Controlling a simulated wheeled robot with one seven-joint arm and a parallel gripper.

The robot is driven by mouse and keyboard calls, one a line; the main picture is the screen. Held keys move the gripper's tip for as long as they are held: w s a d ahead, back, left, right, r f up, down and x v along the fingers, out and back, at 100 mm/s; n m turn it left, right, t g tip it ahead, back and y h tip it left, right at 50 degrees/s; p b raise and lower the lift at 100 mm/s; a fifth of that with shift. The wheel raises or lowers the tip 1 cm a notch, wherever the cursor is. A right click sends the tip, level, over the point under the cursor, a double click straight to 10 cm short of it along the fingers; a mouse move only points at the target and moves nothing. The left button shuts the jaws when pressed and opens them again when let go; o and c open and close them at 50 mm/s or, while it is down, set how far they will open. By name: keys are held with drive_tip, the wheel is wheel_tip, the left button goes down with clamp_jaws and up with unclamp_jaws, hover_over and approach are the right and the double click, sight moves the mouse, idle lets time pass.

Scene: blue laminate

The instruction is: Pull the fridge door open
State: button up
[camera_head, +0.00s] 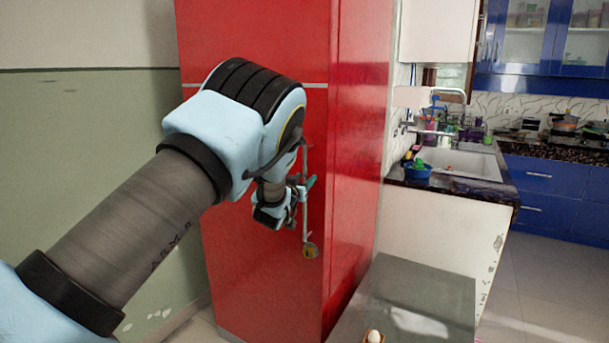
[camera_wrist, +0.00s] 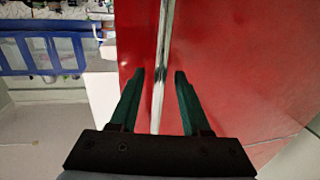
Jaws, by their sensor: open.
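The tall red fridge (camera_head: 262,270) stands in the middle of the head view, and its door looks shut. A thin upright metal handle (camera_head: 305,228) runs down the door near its right edge; my arm hides part of the door and handle. My gripper (camera_head: 303,190) is at the handle. In the wrist view, my gripper (camera_wrist: 158,76) has its two green fingers apart, one on each side of the handle (camera_wrist: 163,40). Gaps show between the bar and both fingers. The red door (camera_wrist: 235,65) fills much of that view.
A grey-topped low surface (camera_head: 425,290) with a small pale object stands at the front right, close to the fridge. A sink counter (camera_head: 440,210) and blue cabinets (camera_head: 545,190) are farther right. A wall (camera_head: 90,120) lies to the left.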

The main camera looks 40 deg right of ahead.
drive_tip(key=shift+w+d, duration=0.1)
drive_tip(key=shift+d, duration=0.2)
drive_tip(key=shift+c, duration=0.3)
clamp_jaws()
idle(1.0)
